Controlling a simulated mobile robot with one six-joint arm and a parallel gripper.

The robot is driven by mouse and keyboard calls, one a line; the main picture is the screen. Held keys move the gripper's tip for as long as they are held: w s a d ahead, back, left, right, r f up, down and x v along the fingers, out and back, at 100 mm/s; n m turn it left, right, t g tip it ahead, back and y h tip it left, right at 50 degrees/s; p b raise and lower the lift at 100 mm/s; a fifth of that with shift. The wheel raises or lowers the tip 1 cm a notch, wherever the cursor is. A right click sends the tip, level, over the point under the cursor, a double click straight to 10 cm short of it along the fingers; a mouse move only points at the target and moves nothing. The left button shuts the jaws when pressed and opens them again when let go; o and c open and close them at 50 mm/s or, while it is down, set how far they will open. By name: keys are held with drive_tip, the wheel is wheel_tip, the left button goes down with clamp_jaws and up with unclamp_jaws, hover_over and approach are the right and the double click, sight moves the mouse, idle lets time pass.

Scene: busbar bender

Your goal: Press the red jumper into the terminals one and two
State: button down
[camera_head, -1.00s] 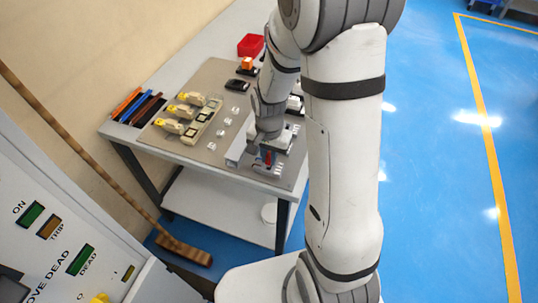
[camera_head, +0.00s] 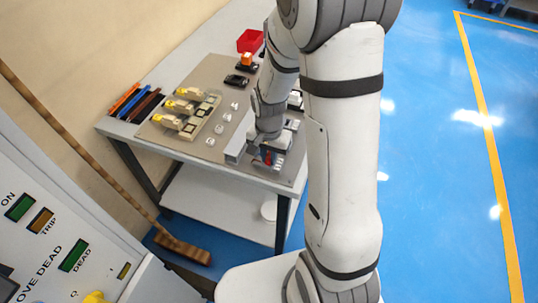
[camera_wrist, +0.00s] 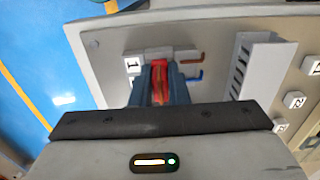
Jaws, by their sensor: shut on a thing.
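My gripper (camera_wrist: 160,88) is shut on the red jumper (camera_wrist: 160,66), which shows between the two blue-grey fingers in the wrist view. The jumper also shows as a small red patch in the head view (camera_head: 268,158), at the near right part of the table's board. Beyond the fingertips is a pale terminal block (camera_wrist: 184,54), partly hidden by the jumper and fingers. A white label reading 1 (camera_wrist: 132,64) lies just left of the jumper. I cannot tell whether the jumper touches the terminals.
A grey slotted duct (camera_wrist: 254,68) stands right of the jumper. Yellow-topped devices (camera_head: 178,106), a red bin (camera_head: 249,41) and coloured bars (camera_head: 136,102) are on the table (camera_head: 210,164).

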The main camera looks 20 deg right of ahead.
sight(269, 155)
drive_tip(key=c, duration=1.3)
unclamp_jaws()
drive_tip(key=shift+r, duration=3.85)
drive_tip(key=s+r+n+t, duration=0.1)
drive_tip(key=s+r+n, duration=0.1)
drive_tip(key=s+r, duration=0.2)
drive_tip(key=s+r+n+t, duration=0.1)
drive_tip(key=s+r+n, duration=0.1)
drive_tip(key=s+r, duration=0.2)
drive_tip(key=s+d+r+n, duration=0.1)
drive_tip(key=s+r+n, duration=0.2)
drive_tip(key=s+r, duration=0.1)
drive_tip(key=shift+s+t, duration=0.4)
drive_tip(key=shift+s, duration=0.4)
